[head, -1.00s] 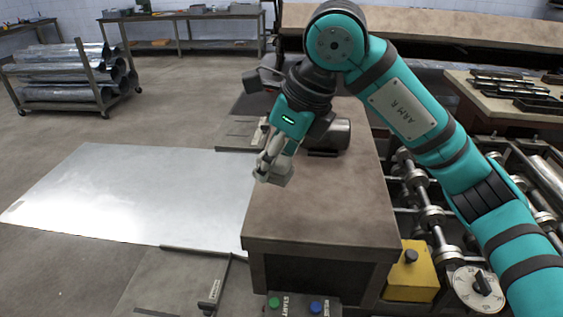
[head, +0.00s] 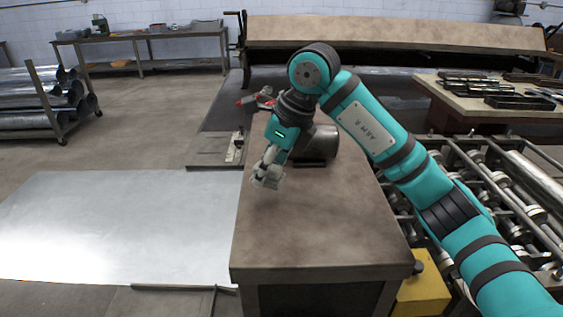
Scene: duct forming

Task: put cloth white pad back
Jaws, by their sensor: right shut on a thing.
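My right gripper (head: 267,176) hangs over the left edge of the brown-topped bench, fingers pointing down. It is shut on a small pale whitish thing (head: 266,183), which looks like the white cloth pad. The fingers cover much of it, so its shape is hard to tell. I cannot tell whether it touches the bench top. My left gripper is not in view.
The bench top (head: 310,225) is bare in front of the gripper. A bright metal sheet (head: 120,225) lies to the left. A roller machine (head: 500,185) is at the right.

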